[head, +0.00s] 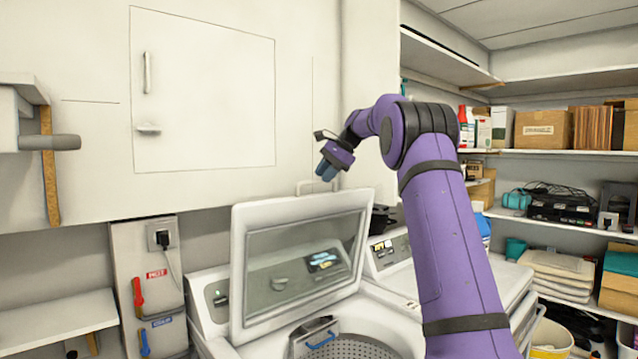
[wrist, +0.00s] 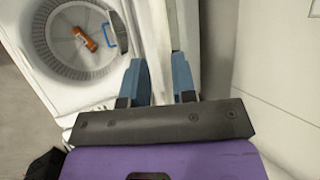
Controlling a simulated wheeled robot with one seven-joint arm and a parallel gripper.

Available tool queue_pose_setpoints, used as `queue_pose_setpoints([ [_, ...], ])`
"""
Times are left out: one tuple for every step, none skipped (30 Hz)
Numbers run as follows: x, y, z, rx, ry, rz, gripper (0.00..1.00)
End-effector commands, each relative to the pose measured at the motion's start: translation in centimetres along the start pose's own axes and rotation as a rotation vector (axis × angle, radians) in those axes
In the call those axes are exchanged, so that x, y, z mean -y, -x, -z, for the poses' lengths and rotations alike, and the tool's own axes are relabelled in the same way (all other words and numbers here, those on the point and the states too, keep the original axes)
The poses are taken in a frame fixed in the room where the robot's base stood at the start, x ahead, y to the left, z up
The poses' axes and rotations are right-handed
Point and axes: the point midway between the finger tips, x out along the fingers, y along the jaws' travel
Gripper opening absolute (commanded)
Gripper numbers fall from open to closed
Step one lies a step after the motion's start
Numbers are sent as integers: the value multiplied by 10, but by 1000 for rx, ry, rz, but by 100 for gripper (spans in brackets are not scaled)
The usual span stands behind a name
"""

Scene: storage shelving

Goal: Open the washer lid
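The washer lid (head: 238,270), a white frame with a clear window, stands raised and leaning back behind the tub opening. A small loop handle (head: 318,186) shows at its top edge. My gripper (head: 325,171) is just above this top edge, pointing down. In the wrist view my gripper (wrist: 161,82) has its two blue fingers apart, with the lid (wrist: 154,30) seen nearly edge-on beyond them. I cannot tell whether a finger touches the lid. The washer drum (head: 345,347) is uncovered; it also shows in the wrist view (wrist: 48,58).
An orange bottle (wrist: 85,39) lies in the drum beside a blue-handled item (wrist: 109,36). A wall cabinet (head: 205,90) is behind the washer. A second machine (head: 388,252) stands to the right, and loaded shelves (head: 560,152) line the right wall.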

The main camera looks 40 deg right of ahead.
Motion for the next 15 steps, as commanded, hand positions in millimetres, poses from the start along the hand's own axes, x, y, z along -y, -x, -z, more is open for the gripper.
queue_pose_setpoints([
  [0, 12, 1, -3, -1, 2, 25],
  [0, 17, 1, -3, -1, 2, 25],
  [0, 25, 1, -2, -1, 1, 25],
  [0, 30, 1, -3, -1, 2, 25],
  [0, 35, 1, -2, -1, 1, 25],
  [0, 41, 1, -2, -1, 1, 25],
  [0, 46, 1, -2, -1, 1, 25],
  [0, 50, 1, -1, -1, 0, 25],
  [0, 54, 1, -2, 0, 1, 25],
  [0, 58, 1, -1, -1, 1, 25],
  [0, 60, 1, -1, -1, 0, 25],
  [0, 63, 1, 0, -1, 0, 25],
  [0, 65, 1, 0, -1, 0, 25],
  [0, 66, 1, 0, -1, 0, 25],
  [0, 68, 1, 0, -1, 0, 25],
])
